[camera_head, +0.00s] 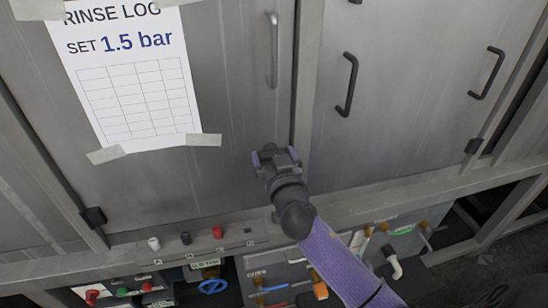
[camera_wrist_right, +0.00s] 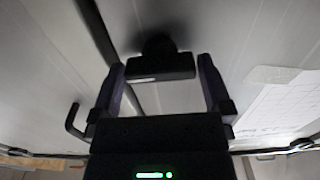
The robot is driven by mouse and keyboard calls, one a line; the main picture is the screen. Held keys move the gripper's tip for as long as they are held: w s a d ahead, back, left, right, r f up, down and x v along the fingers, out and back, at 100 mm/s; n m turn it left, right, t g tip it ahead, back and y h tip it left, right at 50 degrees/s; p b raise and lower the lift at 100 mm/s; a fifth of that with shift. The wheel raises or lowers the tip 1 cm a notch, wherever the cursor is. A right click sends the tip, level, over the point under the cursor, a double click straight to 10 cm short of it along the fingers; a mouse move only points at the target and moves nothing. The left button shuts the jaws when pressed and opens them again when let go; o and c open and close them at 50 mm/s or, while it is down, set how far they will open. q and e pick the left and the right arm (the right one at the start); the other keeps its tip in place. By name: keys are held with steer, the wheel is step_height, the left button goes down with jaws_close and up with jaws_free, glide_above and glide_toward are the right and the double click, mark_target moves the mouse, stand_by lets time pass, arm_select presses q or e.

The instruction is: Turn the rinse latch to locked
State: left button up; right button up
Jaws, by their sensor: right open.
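The rinse latch appears to be the dark block (camera_wrist_right: 160,67) on a round dark base against the grey door in the right wrist view. It has a small pale mark and lies crosswise in that picture. My right gripper (camera_head: 276,157) is in front of the door's lower right part in the head view, where it mostly hides the latch. Its two purple fingers are open, one on each side of the block, with visible gaps in the wrist view. I cannot read a locked mark. My left gripper is not in view.
A taped rinse log sheet (camera_head: 130,75) reads "SET 1.5 bar". Bar handles stick out on the left door (camera_head: 273,50) and right door (camera_head: 347,85). Below, a ledge carries white, black and red knobs (camera_head: 217,232), above open bays with valves and hoses. The door around my gripper is clear.

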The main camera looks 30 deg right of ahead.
steer(key=c, duration=1)
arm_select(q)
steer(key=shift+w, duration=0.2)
arm_select(e)
steer(key=shift+o, duration=0.2)
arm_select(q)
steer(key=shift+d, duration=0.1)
arm_select(e)
steer(key=shift+n, duration=0.3)
steer(key=shift+n+p, duration=0.35)
steer(key=shift+n, duration=0.75)
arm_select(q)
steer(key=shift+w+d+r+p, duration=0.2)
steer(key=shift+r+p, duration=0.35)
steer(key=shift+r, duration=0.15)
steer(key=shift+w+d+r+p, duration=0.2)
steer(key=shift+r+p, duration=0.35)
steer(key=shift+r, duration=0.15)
arm_select(e)
steer(key=shift+a+f+n, duration=0.1)
steer(key=shift+n, duration=3.6)
steer(key=shift+a+f+n, duration=0.1)
steer(key=shift+n, duration=3.9)
